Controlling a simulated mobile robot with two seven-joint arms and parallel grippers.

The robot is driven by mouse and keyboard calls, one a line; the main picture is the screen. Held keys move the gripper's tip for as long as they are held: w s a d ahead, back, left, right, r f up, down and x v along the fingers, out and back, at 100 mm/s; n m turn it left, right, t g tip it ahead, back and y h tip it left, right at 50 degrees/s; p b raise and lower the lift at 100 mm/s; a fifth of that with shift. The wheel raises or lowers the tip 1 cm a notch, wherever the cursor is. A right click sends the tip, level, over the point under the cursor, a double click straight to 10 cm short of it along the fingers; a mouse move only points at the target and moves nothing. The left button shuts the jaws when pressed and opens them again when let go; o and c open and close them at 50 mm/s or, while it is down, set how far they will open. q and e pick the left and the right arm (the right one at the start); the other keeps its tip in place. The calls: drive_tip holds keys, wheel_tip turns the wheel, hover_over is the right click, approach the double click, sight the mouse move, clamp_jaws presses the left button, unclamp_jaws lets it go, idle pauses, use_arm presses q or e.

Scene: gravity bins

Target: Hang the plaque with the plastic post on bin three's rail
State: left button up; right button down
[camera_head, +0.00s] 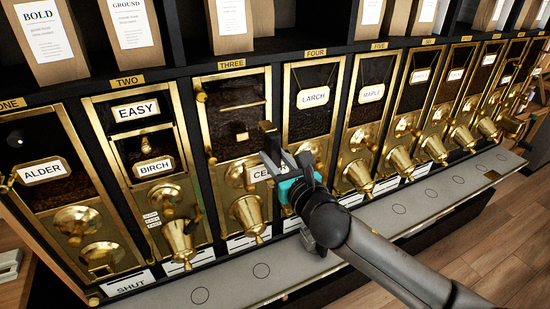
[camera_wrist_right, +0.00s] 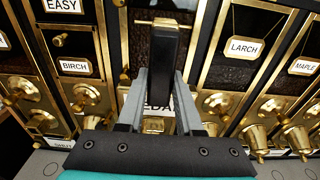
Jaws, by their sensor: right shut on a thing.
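The CEDAR plaque (camera_head: 262,172) is white with dark letters and is in front of bin three's lower window. My gripper hides its last letters. In the right wrist view the plaque (camera_wrist_right: 157,103) shows between the fingers. A dark upright post (camera_head: 268,140) stands up from my right gripper (camera_head: 283,163); in the wrist view the post (camera_wrist_right: 163,58) lies between the two grey fingers, which are shut on it. Bin three's brass rail (camera_head: 243,107) crosses the window above and left of the post, apart from it in the head view. My left gripper is not in view.
Bin two (camera_head: 127,82) carries EASY and BIRCH plaques; bin four's LARCH plaque (camera_head: 313,97) hangs from thin lines. Brass spouts, including bin three's (camera_head: 249,213), stick out below. A grey ledge (camera_head: 230,285) with circle marks runs along the front. Paper bags (camera_head: 130,22) stand above.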

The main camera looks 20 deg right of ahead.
drive_tip(key=shift+r, duration=0.5)
drive_tip(key=w+f+b, duration=0.1)
drive_tip(key=w+b, duration=0.1)
drive_tip(key=w, duration=1.4)
drive_tip(key=shift+a+f+b, duration=0.3)
drive_tip(key=shift+a+f, duration=0.05)
drive_tip(key=shift+f, duration=0.05)
idle(0.3)
drive_tip(key=shift+f+b, duration=0.3)
drive_tip(key=shift+f, duration=0.15)
idle(0.6)
drive_tip(key=shift+c, duration=2.4)
unclamp_jaws()
drive_tip(key=shift+s, duration=0.1)
drive_tip(key=shift+s, duration=0.1)
